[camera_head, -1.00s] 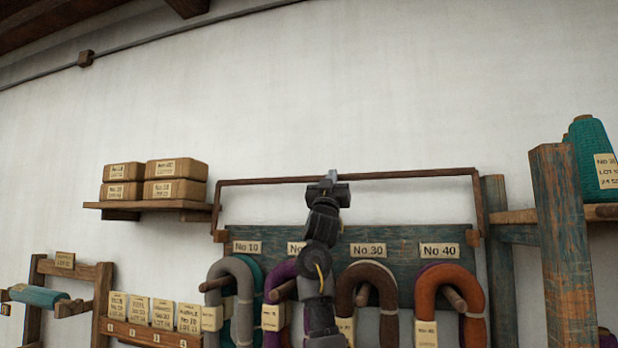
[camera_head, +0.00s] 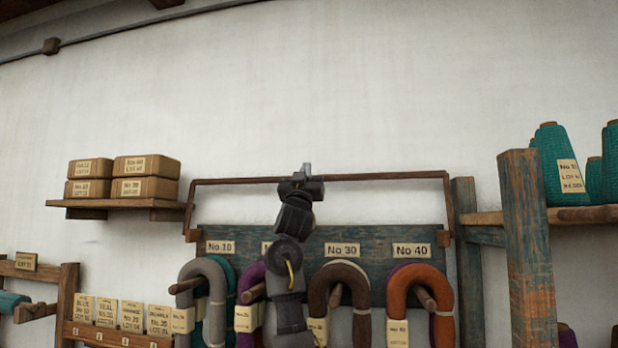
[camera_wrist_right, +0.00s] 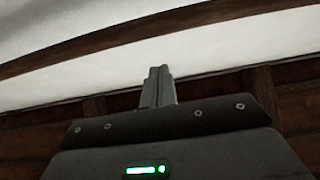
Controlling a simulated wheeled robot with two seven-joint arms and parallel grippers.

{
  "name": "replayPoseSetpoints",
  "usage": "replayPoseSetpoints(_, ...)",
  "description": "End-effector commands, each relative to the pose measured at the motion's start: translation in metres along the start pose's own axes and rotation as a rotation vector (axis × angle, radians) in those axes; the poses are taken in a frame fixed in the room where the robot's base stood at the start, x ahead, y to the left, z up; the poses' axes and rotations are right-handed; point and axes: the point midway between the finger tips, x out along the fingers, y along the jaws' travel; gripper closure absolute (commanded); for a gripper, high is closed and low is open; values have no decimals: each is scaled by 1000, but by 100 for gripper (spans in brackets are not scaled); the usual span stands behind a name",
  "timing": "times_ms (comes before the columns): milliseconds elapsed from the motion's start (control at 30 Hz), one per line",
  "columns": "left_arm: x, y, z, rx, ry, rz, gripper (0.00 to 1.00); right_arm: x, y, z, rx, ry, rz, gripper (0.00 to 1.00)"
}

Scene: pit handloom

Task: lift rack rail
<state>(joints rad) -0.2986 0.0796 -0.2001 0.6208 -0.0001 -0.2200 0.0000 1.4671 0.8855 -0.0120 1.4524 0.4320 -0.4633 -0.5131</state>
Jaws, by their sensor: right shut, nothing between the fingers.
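The rack rail (camera_head: 385,176) is a thin brown bar running across above the blue-green rack board (camera_head: 375,236). Its side arms come down to small blocks at the board's upper corners. My right gripper (camera_head: 307,169) points up in front of the rail, left of its middle, with its tips overlapping the rail. I cannot tell whether it touches. In the wrist view the right gripper's fingers (camera_wrist_right: 158,86) are together and hold nothing. My left gripper is not in view.
Several thick yarn hanks hang on pegs below, including an orange one (camera_head: 402,286) under the No 40 label. Wrapped boxes (camera_head: 146,166) stand on a shelf at left. A worn post (camera_head: 526,240) and teal cones (camera_head: 562,165) are at right.

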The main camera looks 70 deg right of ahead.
Motion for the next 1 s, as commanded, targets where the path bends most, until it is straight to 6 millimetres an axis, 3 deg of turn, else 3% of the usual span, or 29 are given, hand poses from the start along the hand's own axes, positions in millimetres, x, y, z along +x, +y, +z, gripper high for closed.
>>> replayPoseSetpoints(200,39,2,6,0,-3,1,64,-54,0,-4,3,3,-1,100)
replayPoseSetpoints(400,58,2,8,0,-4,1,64,-86,1,-9,2,2,1,100)
replayPoseSetpoints(600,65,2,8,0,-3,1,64,-100,1,-12,0,1,1,100)
replayPoseSetpoints(1000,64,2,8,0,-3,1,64,-100,0,-13,-1,0,0,100)
